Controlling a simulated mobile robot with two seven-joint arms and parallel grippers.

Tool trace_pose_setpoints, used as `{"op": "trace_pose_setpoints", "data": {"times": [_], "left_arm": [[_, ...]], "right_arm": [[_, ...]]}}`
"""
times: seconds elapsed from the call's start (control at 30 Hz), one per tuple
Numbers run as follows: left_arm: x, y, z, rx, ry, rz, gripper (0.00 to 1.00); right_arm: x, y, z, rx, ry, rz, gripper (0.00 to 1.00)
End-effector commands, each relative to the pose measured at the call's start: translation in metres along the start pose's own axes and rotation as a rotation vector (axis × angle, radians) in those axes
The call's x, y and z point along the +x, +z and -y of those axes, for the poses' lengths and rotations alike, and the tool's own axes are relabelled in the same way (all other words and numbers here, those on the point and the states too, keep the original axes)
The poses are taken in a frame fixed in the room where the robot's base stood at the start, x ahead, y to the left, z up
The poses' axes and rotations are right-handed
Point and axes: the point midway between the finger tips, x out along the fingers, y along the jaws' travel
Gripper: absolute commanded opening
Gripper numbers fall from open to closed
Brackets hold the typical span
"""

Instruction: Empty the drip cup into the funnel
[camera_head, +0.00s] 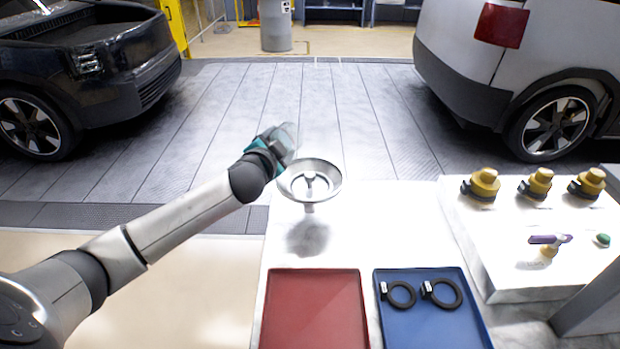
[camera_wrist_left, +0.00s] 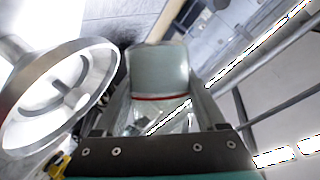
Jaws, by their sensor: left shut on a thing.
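The drip cup (camera_head: 290,137) is a clear, see-through cup. It also shows in the left wrist view (camera_wrist_left: 160,70), with a red line across it. My left gripper (camera_head: 276,143) is shut on the cup and holds it raised, just left of and above the funnel. The funnel (camera_head: 329,179) is a wide metal bowl with a cross-piece inside, standing over the white table. In the left wrist view the funnel (camera_wrist_left: 92,62) is at the left, beside the cup. The cup looks tilted; I cannot make out any liquid. My right gripper is not in view.
A red tray (camera_head: 312,305) lies empty on the white table (camera_head: 385,225). A blue tray (camera_head: 425,322) holds two black rings (camera_head: 401,308). A raised white panel (camera_head: 490,245) at right carries yellow caps (camera_head: 485,183) and a purple-handled part (camera_head: 545,239). Two vehicles stand behind.

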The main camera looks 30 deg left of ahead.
Motion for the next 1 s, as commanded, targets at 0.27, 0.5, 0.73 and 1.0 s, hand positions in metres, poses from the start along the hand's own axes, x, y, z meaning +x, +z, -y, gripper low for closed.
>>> {"op": "trace_pose_setpoints", "data": {"times": [0.27, 0.5, 0.73, 1.0], "left_arm": [[0.001, 0.001, -0.001, 0.034, -0.016, -0.003, 0.08], [0.001, 0.001, -0.002, 0.065, -0.029, -0.003, 0.08], [0.001, 0.002, -0.003, 0.091, -0.039, -0.003, 0.08], [0.002, 0.003, -0.003, 0.119, -0.051, -0.002, 0.08]], "right_arm": [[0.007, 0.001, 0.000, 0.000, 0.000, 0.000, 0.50], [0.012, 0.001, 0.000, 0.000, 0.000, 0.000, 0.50], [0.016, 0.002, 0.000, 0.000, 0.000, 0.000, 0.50], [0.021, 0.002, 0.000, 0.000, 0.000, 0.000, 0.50]]}}
